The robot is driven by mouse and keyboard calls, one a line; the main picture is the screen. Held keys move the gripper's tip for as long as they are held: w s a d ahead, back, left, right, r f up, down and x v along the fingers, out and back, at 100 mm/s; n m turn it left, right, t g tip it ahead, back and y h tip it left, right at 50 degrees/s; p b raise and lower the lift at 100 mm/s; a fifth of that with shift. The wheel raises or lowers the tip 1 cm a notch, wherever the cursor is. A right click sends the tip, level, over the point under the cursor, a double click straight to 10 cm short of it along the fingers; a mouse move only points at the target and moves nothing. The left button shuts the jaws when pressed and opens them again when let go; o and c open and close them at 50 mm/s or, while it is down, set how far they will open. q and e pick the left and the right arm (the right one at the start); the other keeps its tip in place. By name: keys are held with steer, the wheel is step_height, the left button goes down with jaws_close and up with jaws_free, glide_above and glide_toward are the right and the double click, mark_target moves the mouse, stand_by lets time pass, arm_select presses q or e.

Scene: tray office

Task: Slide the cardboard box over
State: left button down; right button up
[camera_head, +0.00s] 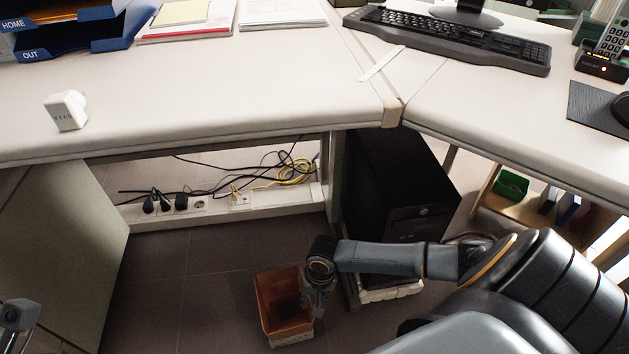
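A brown open-topped box (268,322), which looks like the cardboard box, stands on the dark tiled floor below the desk. Its inside is in shadow and looks empty. My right arm reaches in from the right, and my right gripper (318,299) points down at the box's right side. The gripper overlaps the right rim in the picture; I cannot tell whether it touches the box. Its fingers are small and dark, so their opening is unclear. A small part of my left gripper (18,316) shows at the lower left edge, far from the box.
The white desk (240,75) spans above, with a keyboard (450,35), paper trays (90,30) and a small white block (67,110). A black computer tower (395,190) stands right of the box. Cables and a socket strip (215,207) lie behind. Floor left of the box is clear.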

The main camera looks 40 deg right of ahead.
steer(key=shift+s+d+r, duration=0.1)
steer(key=shift+r, duration=0.95)
steer(key=shift+s+d+r, duration=0.1)
steer(key=shift+r, duration=0.95)
steer(key=shift+w, duration=0.1)
